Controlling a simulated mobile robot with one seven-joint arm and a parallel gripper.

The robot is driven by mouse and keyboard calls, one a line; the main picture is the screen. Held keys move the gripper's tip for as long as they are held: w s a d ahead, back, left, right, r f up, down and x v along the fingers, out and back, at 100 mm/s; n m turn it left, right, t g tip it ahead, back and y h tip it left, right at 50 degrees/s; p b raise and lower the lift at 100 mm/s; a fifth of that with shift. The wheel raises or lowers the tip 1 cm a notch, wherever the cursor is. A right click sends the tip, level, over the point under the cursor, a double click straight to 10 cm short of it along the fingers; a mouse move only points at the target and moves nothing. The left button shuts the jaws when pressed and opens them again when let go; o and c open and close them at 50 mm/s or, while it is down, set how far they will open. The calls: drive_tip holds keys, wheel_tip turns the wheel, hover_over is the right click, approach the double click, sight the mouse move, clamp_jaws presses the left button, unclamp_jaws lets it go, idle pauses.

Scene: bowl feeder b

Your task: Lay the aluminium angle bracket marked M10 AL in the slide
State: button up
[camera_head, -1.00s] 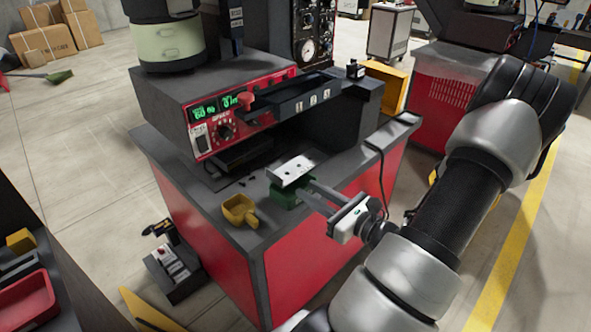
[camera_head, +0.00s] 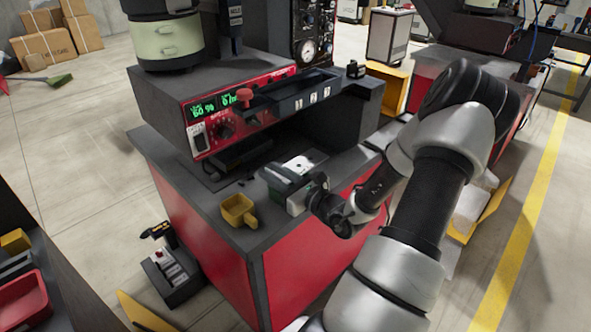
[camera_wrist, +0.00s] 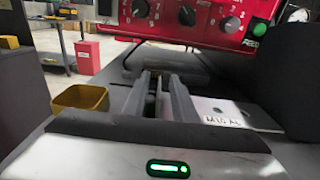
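The pale aluminium bracket (camera_head: 299,164) lies on the bench's top right of the yellow scoop. In the wrist view its flat face (camera_wrist: 222,112), lettered "M10 AL" and with holes, lies just right of the right finger. My gripper (camera_head: 275,175) is low beside the bracket, on its near left side. In the wrist view the fingertips (camera_wrist: 158,78) stand slightly apart with a narrow gap; I cannot tell whether any bracket edge is between them. A dark slide-like tray (camera_head: 310,96), labelled 1, 2, 3, juts from the machine.
A yellow scoop-like bin (camera_head: 239,210) stands left of my gripper, close by. Small dark parts lie behind the bin. The bench's front left is clear.

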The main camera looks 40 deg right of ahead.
clamp_jaws()
